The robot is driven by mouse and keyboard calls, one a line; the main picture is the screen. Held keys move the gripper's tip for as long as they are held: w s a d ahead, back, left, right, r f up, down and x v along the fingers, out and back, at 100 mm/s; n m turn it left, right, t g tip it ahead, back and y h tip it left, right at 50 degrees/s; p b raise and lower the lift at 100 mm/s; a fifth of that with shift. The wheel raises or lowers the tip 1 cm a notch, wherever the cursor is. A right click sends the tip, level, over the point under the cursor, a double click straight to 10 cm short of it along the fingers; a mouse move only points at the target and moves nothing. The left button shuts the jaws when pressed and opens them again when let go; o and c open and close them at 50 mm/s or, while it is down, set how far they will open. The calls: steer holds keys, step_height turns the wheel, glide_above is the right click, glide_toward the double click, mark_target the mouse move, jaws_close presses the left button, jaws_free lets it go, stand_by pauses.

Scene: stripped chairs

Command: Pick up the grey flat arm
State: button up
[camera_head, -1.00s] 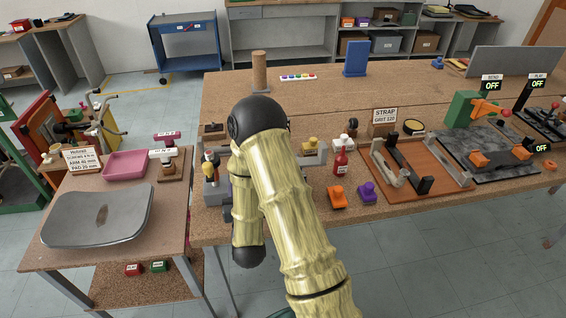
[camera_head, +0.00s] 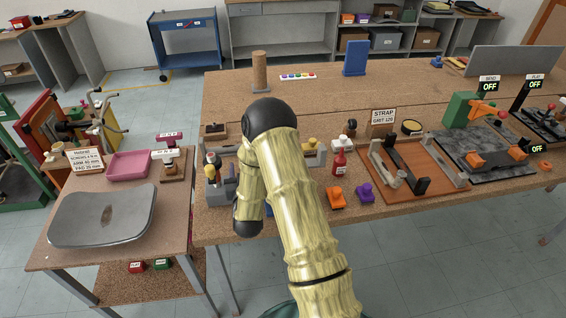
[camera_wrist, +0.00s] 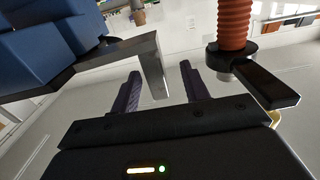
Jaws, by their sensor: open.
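My gripper (camera_wrist: 163,88) is open in the wrist view, with two dark fingers apart. A grey flat bar (camera_wrist: 152,68) with a bent end shows beyond and between the fingertips; I see no finger closed on it. Its other end runs along a dark edge below blue blocks (camera_wrist: 60,40). My gripper is hidden behind my arm in the head view.
A red ribbed column (camera_wrist: 235,25) with a black collar and lever (camera_wrist: 268,83) stands right of the fingers. In the head view, a tool caddy (camera_head: 219,190), red bottle (camera_head: 339,160), orange block (camera_head: 336,198) and purple block (camera_head: 365,193) stand near my arm. A side table holds a grey seat pan (camera_head: 100,217).

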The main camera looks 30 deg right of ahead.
steer(key=p+x, duration=0.1)
steer(key=x, duration=0.2)
steer(key=shift+w+d+r+p, duration=0.1)
steer(key=shift+w+d+p, duration=0.1)
steer(key=shift+d+p, duration=0.15)
steer(key=shift+w, duration=0.45)
steer(key=shift+d, duration=0.1)
jaws_close()
